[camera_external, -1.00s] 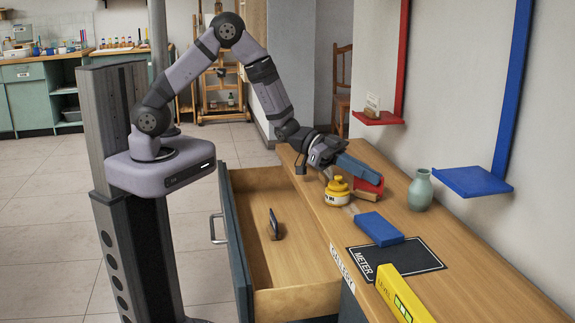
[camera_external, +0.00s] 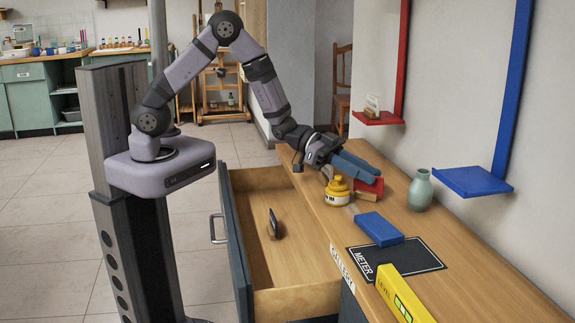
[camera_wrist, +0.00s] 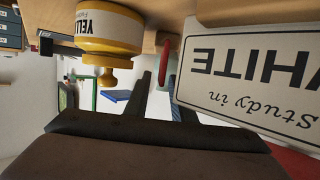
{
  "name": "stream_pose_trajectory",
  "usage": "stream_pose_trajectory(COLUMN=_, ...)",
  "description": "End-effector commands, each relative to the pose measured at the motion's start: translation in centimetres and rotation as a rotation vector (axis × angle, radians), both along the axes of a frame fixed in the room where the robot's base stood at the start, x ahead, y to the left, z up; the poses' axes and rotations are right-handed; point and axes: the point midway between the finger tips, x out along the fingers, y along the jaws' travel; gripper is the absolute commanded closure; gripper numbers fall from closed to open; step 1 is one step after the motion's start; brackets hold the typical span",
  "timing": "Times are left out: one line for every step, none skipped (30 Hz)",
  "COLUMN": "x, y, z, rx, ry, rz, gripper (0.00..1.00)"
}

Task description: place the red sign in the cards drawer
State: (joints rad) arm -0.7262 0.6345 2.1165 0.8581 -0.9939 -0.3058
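A red object (camera_external: 372,188), perhaps the red sign, is on the counter, mostly hidden behind my gripper; I cannot read its face. My gripper (camera_external: 368,173) is just above and in front of it, its two fingers apart. In the wrist view my gripper (camera_wrist: 163,88) shows two dark fingers with a gap, and a rounded red edge (camera_wrist: 166,62) lies beyond them. I cannot tell whether the fingers touch it. The open drawer (camera_external: 305,298) is at the left of the counter and holds a small dark card on a stand (camera_external: 273,224). Its label does not show.
A yellow jar (camera_external: 338,191) is close below my gripper. A pale "Study in WHITE" sign (camera_wrist: 250,75) is close at right in the wrist view. A blue block (camera_external: 379,229), a vase (camera_external: 420,190), a black mat (camera_external: 420,262) and a yellow level (camera_external: 402,295) are on the counter.

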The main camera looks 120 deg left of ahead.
Motion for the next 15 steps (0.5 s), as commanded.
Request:
stream_pose_trajectory(x=-0.7, y=0.1, z=0.2, rx=0.000, ry=0.000, rz=0.003, gripper=0.77)
stream_pose_trajectory(x=-1.1, y=0.1, z=0.3, rx=0.001, ry=-0.001, rz=0.003, gripper=0.77)
stream_pose_trajectory(x=-1.7, y=0.1, z=0.5, rx=0.000, ry=-0.001, rz=0.003, gripper=0.77)
stream_pose_trajectory(x=-2.2, y=0.1, z=0.6, rx=0.000, ry=-0.001, rz=0.004, gripper=0.77)
stream_pose_trajectory(x=-2.7, y=0.1, z=0.8, rx=0.000, ry=-0.001, rz=0.004, gripper=0.77)
stream_pose_trajectory(x=-3.4, y=0.2, z=1.0, rx=0.001, ry=-0.001, rz=0.005, gripper=0.77)
stream_pose_trajectory(x=-4.0, y=0.2, z=1.2, rx=0.001, ry=-0.001, rz=0.005, gripper=0.77)
stream_pose_trajectory(x=-4.5, y=0.1, z=1.4, rx=0.000, ry=-0.001, rz=0.004, gripper=0.77)
stream_pose_trajectory(x=-5.2, y=0.1, z=1.6, rx=0.001, ry=-0.002, rz=0.005, gripper=0.77)
stream_pose_trajectory(x=-5.7, y=0.1, z=1.8, rx=0.001, ry=-0.001, rz=0.005, gripper=0.77)
stream_pose_trajectory(x=-6.2, y=0.2, z=1.9, rx=0.001, ry=-0.001, rz=0.005, gripper=0.77)
stream_pose_trajectory(x=-6.9, y=0.2, z=2.1, rx=0.001, ry=-0.001, rz=0.005, gripper=0.77)
stream_pose_trajectory(x=-7.3, y=0.1, z=2.2, rx=0.001, ry=-0.001, rz=0.005, gripper=0.77)
stream_pose_trajectory(x=-7.8, y=0.1, z=2.4, rx=0.001, ry=-0.001, rz=0.005, gripper=0.77)
stream_pose_trajectory(x=-8.3, y=0.1, z=2.6, rx=0.000, ry=-0.001, rz=0.004, gripper=0.77)
